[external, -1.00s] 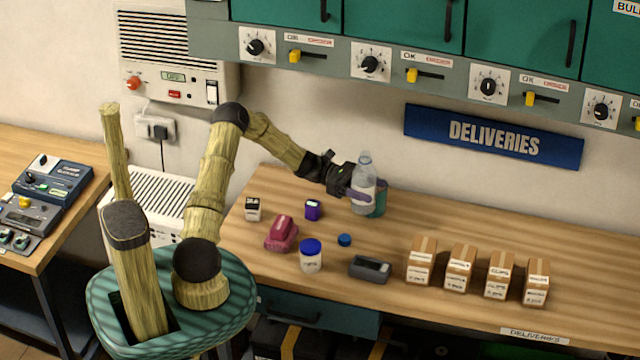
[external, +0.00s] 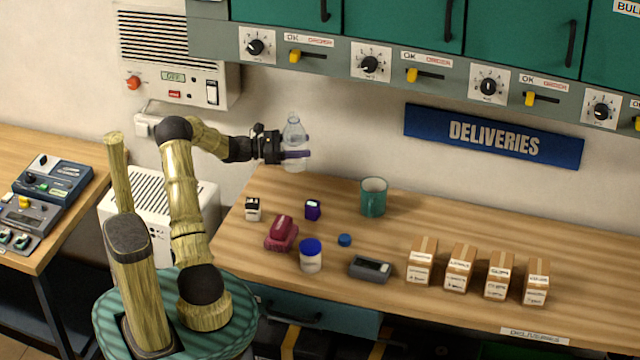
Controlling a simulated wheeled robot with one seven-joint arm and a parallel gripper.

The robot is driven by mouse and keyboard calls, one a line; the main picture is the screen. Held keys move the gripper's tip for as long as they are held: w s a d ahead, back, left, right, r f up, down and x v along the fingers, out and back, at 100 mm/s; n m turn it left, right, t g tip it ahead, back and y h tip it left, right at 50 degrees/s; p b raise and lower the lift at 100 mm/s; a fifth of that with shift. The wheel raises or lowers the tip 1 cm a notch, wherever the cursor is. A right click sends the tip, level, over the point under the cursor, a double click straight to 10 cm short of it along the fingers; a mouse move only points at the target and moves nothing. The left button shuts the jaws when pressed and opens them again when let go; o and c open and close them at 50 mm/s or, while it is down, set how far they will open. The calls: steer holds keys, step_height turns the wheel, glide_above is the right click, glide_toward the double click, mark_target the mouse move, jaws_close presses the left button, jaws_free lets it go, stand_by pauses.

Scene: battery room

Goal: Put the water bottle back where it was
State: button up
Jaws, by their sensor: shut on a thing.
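The clear water bottle (external: 294,132) is upright in the air above the back left of the wooden table (external: 450,225). My gripper (external: 296,154) comes from the left and is shut on the bottle, with its purple fingers around the lower body. The bottle has no cap on it that I can see. A small blue cap (external: 345,240) lies on the table in front of a teal mug (external: 373,197).
A black-and-white box (external: 253,208), purple device (external: 313,209), maroon stapler-like thing (external: 282,234), blue-lidded jar (external: 310,255) and grey device (external: 370,268) stand on the table. Several cartons (external: 459,268) line the front right. The back right is clear.

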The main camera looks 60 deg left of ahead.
mark_target(300, 164)
steer(key=shift+f, duration=3.15)
steer(key=shift+f, duration=1.85)
steer(key=shift+f, duration=0.1)
steer(key=o, duration=1.2)
steer(key=v, duration=1.2)
steer(key=shift+b, duration=0.35)
